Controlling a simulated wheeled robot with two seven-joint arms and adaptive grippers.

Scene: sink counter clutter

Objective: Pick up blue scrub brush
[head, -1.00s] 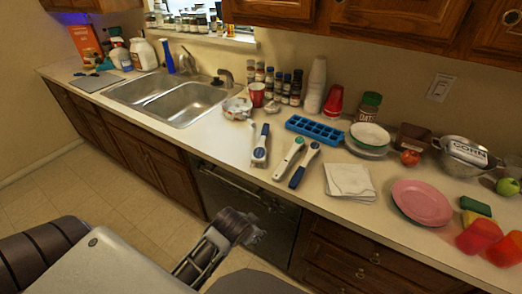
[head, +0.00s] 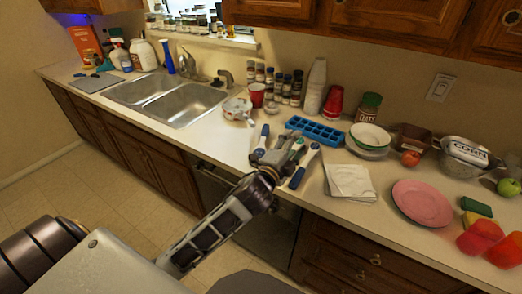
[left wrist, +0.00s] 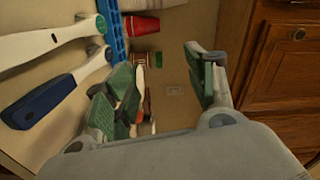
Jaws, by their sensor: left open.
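A blue-and-white scrub brush (head: 304,166) lies on the counter just right of my left gripper (head: 277,154). Another blue-handled brush (head: 264,133) shows behind the gripper, its lower part hidden. A white, green-marked tool between them is mostly covered by the fingers. In the left wrist view, a brush with a dark blue grip (left wrist: 41,104) and a white tool (left wrist: 45,44) lie at left, outside the jaws. The left gripper (left wrist: 160,88) is open, with no brush visible between its fingers. I cannot tell its exact height above the counter. My right gripper is out of view.
A blue ice tray (head: 316,131) lies behind the brushes, with spice jars and cups further back. A folded cloth (head: 350,182) and a pink plate (head: 422,204) lie to the right. The sink (head: 176,106) is at left. Wooden drawers (head: 345,262) front the counter.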

